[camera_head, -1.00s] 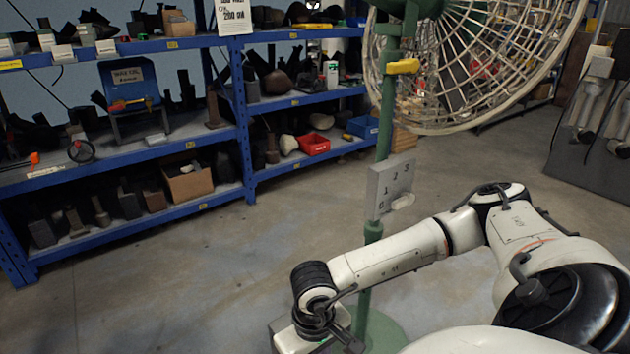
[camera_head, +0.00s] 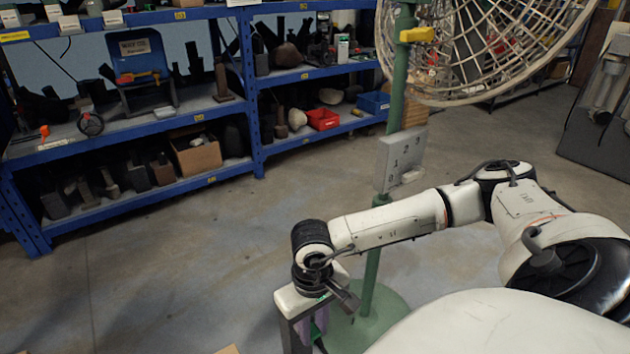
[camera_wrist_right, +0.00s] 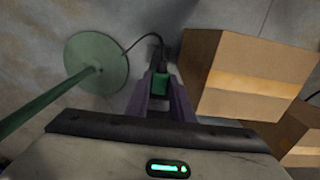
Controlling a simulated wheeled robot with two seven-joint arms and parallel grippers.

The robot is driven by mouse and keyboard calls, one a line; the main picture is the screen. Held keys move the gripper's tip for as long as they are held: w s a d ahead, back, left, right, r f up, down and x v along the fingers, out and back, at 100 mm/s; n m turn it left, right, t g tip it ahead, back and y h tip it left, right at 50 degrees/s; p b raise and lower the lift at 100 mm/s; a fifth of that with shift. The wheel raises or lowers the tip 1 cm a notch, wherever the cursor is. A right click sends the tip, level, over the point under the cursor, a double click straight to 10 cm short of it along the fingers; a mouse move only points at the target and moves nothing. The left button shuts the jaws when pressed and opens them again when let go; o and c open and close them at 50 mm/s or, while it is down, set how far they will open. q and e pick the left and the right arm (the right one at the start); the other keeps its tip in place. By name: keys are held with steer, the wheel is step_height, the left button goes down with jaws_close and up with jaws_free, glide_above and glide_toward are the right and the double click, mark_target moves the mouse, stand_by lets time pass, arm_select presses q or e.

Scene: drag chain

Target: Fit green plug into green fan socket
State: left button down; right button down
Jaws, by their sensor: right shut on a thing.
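The green plug (camera_wrist_right: 160,82) is in the right wrist view, between the purple fingers of my right gripper (camera_wrist_right: 160,88), which is shut on it. A black cable (camera_wrist_right: 140,42) curves from the plug's black end toward the round green fan base (camera_wrist_right: 96,62). In the head view my right gripper (camera_head: 315,330) points down, left of the fan's green pole (camera_head: 371,270); only part of its purple fingers shows. The fan (camera_head: 480,50) has a pale wire cage. I cannot make out the green fan socket in either view. My left gripper is not in view.
A grey box (camera_head: 402,160) marked with numbers is on the fan pole. Cardboard boxes (camera_wrist_right: 245,75) stand close right of my gripper in the wrist view. Blue shelves (camera_head: 130,130) with many parts line the back left. The floor (camera_head: 190,260) between is clear.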

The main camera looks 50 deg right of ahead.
mark_target(312, 330)
steer(key=shift+w, duration=0.1)
steer(key=c, duration=1.5)
jaws_free()
steer(key=shift+o, duration=0.2)
step_height(312, 330, up, 10)
steer(key=p, duration=0.1)
steer(key=shift+r, duration=0.2)
